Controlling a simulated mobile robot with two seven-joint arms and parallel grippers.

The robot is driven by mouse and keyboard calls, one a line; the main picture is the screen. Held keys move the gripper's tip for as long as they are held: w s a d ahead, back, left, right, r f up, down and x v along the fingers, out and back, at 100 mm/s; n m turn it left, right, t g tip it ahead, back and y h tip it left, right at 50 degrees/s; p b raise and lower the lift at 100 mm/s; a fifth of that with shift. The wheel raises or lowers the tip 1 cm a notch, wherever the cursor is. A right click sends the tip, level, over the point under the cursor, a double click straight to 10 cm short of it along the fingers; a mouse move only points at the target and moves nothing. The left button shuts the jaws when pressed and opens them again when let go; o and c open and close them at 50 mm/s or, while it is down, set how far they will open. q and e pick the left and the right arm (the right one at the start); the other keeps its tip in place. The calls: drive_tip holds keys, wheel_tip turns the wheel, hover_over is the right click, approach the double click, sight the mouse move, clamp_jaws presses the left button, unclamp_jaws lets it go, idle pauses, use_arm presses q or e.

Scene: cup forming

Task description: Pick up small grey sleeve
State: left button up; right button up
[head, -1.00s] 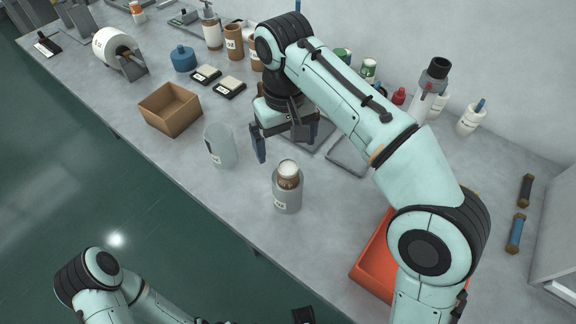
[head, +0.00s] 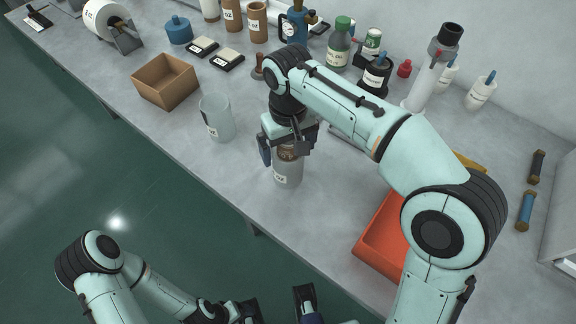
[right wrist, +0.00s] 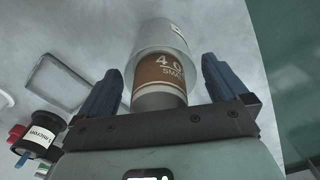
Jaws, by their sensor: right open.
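The small grey sleeve (head: 288,174), a pale translucent cylinder with a label, stands upright near the bench's front edge. A brown piece marked "4 oz small" (right wrist: 158,72) sticks out of its top, and the sleeve shows behind it in the right wrist view (right wrist: 163,38). My right gripper (head: 284,152) is open, directly over the sleeve, with its blue fingers either side of the brown piece. Gaps show between fingers and brown piece in the wrist view. My left gripper (head: 277,304) is low at the bottom edge, partly cut off, fingers apart and empty.
A larger translucent sleeve (head: 216,126) stands left of my right gripper. A cardboard box (head: 165,82) lies beyond it, and an orange-red tray (head: 378,240) sits to the right. Several bottles, including a green-capped one (head: 339,48), line the back. Bare bench lies in front of the tray.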

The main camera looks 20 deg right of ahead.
drive_tip(key=shift+f, duration=0.45)
drive_tip(key=shift+c, duration=0.3)
drive_tip(key=c, duration=1)
drive_tip(key=shift+r, duration=0.1)
drive_tip(key=shift+c, duration=0.2)
